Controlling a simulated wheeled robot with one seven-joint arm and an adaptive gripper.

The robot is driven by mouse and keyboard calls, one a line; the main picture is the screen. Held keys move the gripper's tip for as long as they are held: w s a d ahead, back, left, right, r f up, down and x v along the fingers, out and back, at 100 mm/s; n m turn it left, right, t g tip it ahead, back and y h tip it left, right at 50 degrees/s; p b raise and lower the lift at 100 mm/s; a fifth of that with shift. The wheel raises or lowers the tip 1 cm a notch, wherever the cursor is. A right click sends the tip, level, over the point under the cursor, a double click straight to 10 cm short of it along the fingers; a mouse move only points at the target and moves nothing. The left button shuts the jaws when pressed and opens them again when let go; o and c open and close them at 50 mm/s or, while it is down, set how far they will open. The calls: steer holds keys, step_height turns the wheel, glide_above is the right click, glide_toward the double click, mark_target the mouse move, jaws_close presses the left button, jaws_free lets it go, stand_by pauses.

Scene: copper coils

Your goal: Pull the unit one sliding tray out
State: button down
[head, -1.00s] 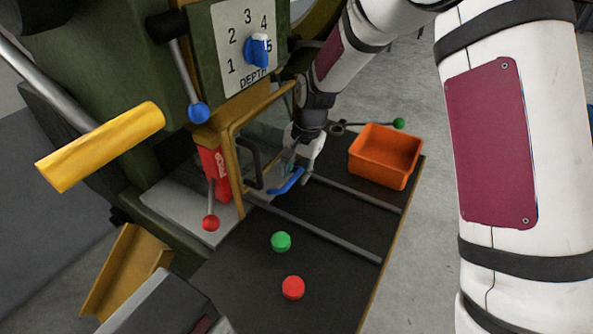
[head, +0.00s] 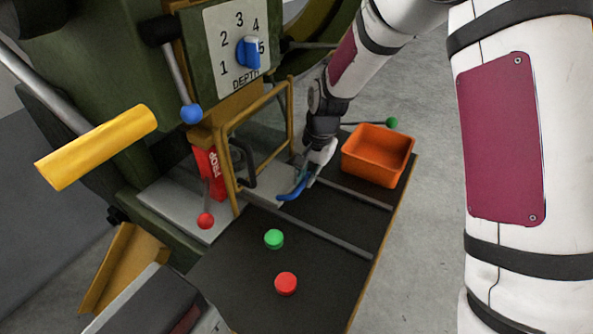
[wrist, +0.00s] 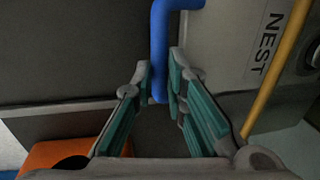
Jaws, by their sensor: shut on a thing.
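The sliding tray is a flat grey plate (head: 264,191) under the yellow guard frame, partly out over the dark bench top. Its blue handle (head: 290,191) is at its front edge. My gripper (head: 304,178) is shut on the blue handle. In the wrist view the blue handle (wrist: 160,45) runs down between my fingers (wrist: 161,88). A grey surface marked NEST (wrist: 225,45) lies to their right. My fingers and wrist cover part of the handle in the head view.
Two grey rails (head: 345,190) cross the dark bench (head: 235,275). An orange bin (head: 377,160) stands right of my gripper. Green (head: 274,239) and red (head: 286,284) buttons sit in front. The yellow guard frame (head: 290,115) is close behind my gripper.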

steer(key=s+d+p, duration=0.2)
steer(key=s+d, duration=0.5)
steer(key=d, duration=0.3)
steer(key=s+d+p, duration=0.3)
steer(key=s+d, duration=0.4)
steer(key=d, duration=0.4)
steer(key=shift+p, duration=0.3)
steer(key=c, duration=1.6)
jaws_free()
step_height(320, 180, up, 12)
steer(key=s+d, duration=0.1)
steer(key=d, duration=0.1)
steer(key=shift+s+a, duration=0.1)
